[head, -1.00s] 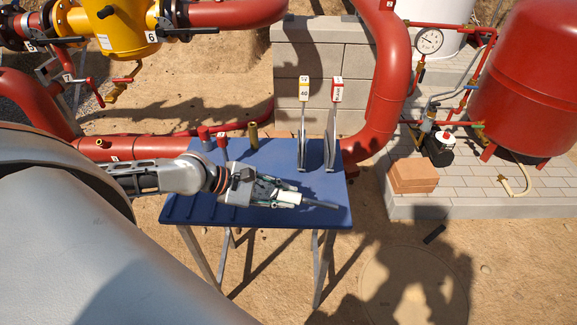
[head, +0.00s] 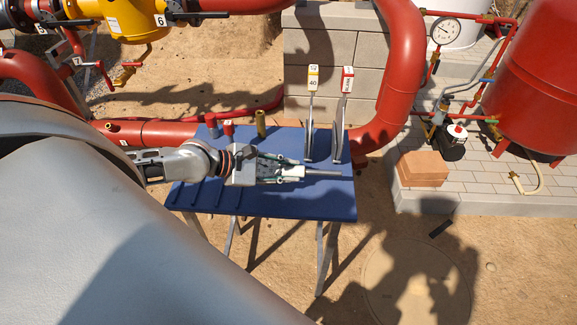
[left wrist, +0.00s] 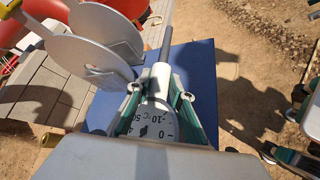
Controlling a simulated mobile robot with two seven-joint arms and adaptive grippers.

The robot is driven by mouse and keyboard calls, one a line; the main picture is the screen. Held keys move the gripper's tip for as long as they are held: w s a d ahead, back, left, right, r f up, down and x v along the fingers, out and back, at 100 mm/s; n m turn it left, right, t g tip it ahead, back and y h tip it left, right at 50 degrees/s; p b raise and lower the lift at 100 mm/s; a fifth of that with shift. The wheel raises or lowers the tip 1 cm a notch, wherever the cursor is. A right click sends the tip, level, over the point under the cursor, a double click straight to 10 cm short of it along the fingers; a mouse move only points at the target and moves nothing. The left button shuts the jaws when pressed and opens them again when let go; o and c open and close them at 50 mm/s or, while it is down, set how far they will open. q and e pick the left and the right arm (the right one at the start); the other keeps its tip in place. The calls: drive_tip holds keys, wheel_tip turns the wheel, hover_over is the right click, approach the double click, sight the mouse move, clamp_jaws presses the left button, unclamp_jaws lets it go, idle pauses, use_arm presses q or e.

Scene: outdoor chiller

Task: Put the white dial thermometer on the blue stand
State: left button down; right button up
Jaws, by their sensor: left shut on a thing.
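My left gripper (head: 290,173) is shut on the white dial thermometer (left wrist: 155,117). In the left wrist view its dial lies between the fingers, with numbers and °C on its face; the lower part is hidden. Its grey stem points away from the gripper, and in the head view the stem (head: 324,173) points right. The blue stand (head: 290,205) is a flat blue top on metal legs, and it also shows in the left wrist view (left wrist: 203,65). The gripper and thermometer are over its middle; I cannot tell the height gap.
Two upright round plates with a yellow-topped tag (head: 313,75) and a red tag (head: 347,80) stand at the top's back right. A brass cylinder (head: 260,124) and a red-topped piece (head: 228,130) stand at its back. Red pipes (head: 400,70) run behind. The front right of the top is bare.

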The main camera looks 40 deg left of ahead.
use_arm(q)
wheel_tip(320, 180, down, 3)
drive_tip(key=shift+b, duration=0.4)
drive_tip(key=shift+w+f+b, duration=0.1)
drive_tip(key=shift+f+b, duration=0.2)
drive_tip(key=shift+f, duration=0.7)
use_arm(e)
drive_tip(key=shift+w+a+r+y, duration=0.25)
drive_tip(key=shift+w+a, duration=0.1)
drive_tip(key=shift+a, duration=0.1)
drive_tip(key=shift+w+a+r+y, duration=0.2)
drive_tip(key=shift+w+a, duration=0.1)
drive_tip(key=shift+a, duration=0.15)
use_arm(q)
drive_tip(key=c, duration=1.7)
unclamp_jaws()
use_arm(e)
drive_tip(key=shift+d+t, duration=0.2)
drive_tip(key=shift+t, duration=0.1)
use_arm(q)
drive_tip(key=o, duration=0.5)
